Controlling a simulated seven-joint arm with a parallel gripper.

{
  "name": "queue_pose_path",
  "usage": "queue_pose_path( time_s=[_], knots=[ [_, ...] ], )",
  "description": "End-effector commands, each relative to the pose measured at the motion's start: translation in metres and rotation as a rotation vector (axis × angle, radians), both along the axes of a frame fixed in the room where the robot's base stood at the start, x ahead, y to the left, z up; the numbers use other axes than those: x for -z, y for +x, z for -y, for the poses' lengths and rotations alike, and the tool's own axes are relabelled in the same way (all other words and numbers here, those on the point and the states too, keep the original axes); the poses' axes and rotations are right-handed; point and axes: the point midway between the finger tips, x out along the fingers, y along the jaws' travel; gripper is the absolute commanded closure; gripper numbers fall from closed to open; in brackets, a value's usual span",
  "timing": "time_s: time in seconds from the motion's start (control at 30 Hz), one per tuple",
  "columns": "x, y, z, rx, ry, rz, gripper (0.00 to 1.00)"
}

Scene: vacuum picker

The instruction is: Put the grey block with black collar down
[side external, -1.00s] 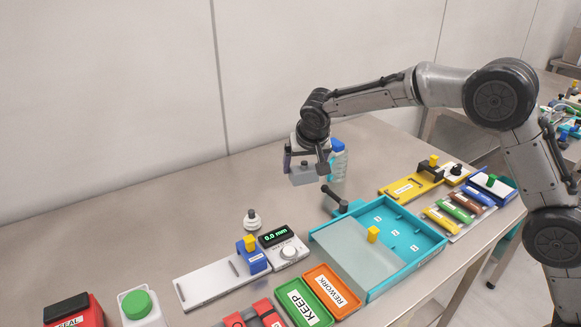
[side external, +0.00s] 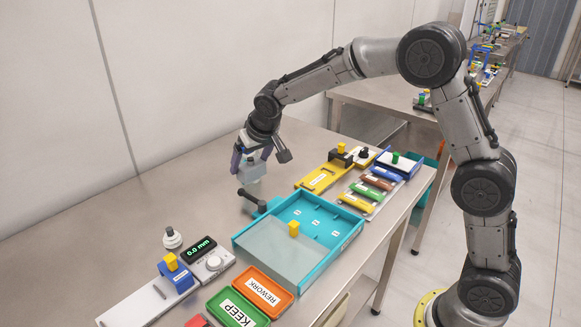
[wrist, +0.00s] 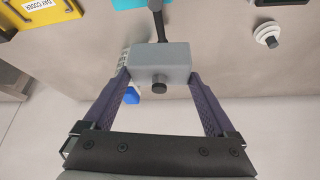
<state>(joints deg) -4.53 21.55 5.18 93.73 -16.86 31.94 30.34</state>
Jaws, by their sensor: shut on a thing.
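My gripper (side external: 251,166) is shut on the grey block (side external: 250,173), with a purple finger on each side of it. In the wrist view the fingers (wrist: 160,82) grip the ends of the block (wrist: 160,62). The bottle's blue cap (wrist: 131,95) shows between the fingers in the wrist view.
A dark handle (side external: 252,202) stands just in front, beside the teal tray (side external: 345,240). A yellow fixture (side external: 318,178) lies to the right. A white round piece (side external: 172,239) and the gauge (side external: 203,250) are at the left. Bare bench lies left of my gripper.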

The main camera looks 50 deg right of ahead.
Motion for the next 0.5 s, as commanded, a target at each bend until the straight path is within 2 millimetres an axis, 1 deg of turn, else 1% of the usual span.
queue_pose_path(
  time_s=[0.03, 0.07, 0.1, 0.17, 0.2, 0.3, 0.4, 0.5],
  knots=[
    [-0.001, -0.002, 0.023, 0.024, 0.000, 0.001, 0.69],
    [-0.002, -0.004, 0.035, 0.034, 0.000, 0.002, 0.69],
    [-0.002, -0.006, 0.052, 0.053, -0.001, 0.001, 0.69],
    [-0.003, -0.011, 0.079, 0.087, 0.000, 0.002, 0.69],
    [-0.003, -0.016, 0.097, 0.113, 0.000, 0.002, 0.69],
    [-0.005, -0.028, 0.136, 0.183, 0.000, 0.003, 0.69],
    [-0.006, -0.039, 0.166, 0.249, 0.000, 0.000, 0.69],
    [-0.009, -0.047, 0.186, 0.291, 0.000, 0.001, 0.69]
  ],
)
